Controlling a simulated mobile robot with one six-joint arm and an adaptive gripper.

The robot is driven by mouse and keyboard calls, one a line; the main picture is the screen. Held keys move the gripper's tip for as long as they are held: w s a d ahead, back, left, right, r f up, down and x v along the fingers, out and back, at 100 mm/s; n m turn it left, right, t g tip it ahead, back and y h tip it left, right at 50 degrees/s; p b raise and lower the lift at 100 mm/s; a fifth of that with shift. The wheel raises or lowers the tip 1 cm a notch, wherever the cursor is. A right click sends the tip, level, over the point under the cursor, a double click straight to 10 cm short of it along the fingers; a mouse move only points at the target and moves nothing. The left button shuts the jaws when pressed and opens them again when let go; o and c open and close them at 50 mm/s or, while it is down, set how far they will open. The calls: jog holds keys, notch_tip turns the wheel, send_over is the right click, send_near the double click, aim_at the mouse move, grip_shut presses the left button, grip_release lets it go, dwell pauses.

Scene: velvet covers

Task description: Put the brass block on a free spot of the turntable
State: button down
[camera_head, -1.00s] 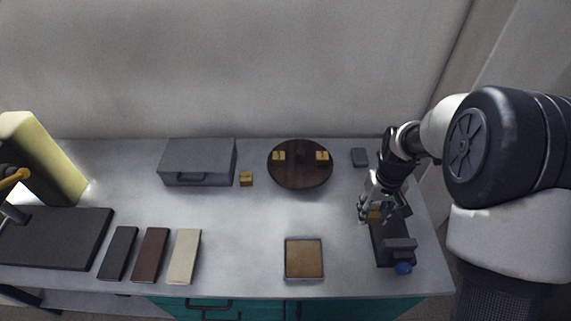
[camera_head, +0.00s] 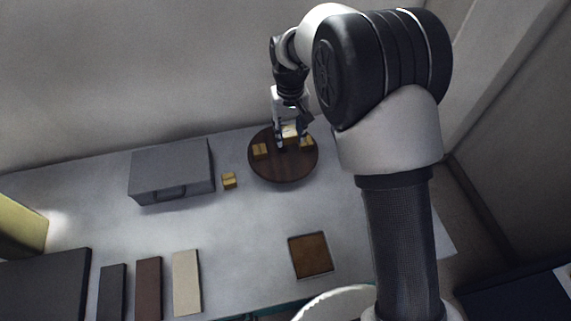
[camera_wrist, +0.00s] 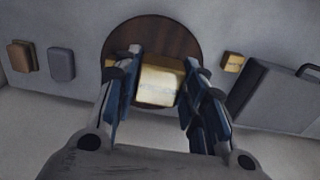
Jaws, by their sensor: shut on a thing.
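My gripper (camera_head: 292,140) is shut on a yellow brass block (camera_head: 290,131) over the far part of the round dark-wood turntable (camera_head: 283,172). In the wrist view the held block (camera_wrist: 158,82) sits between the blue-padded fingers, with the turntable (camera_wrist: 150,35) behind it. I cannot tell whether the block touches the turntable. Two other brass blocks stand on the turntable, one at the left (camera_head: 260,151) and one at the right (camera_head: 306,143), close to my fingers. The turntable's front half looks bare.
Another brass block (camera_head: 229,181) stands on the table between the turntable and a grey case (camera_head: 172,170). A brown-floored tray (camera_head: 311,256) lies near the front. Dark, brown and cream slabs (camera_head: 187,283) lie at front left. My arm hides the table's right side.

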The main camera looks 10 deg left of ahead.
aim_at(289, 141)
notch_tip(289, 141, down, 16)
jog(key=b, duration=0.3)
jog(key=shift+f, duration=0.1)
jog(key=c, duration=1)
grip_release()
notch_tip(289, 141, up, 12)
jog(key=p, duration=0.2)
jog(key=shift+p, duration=0.4)
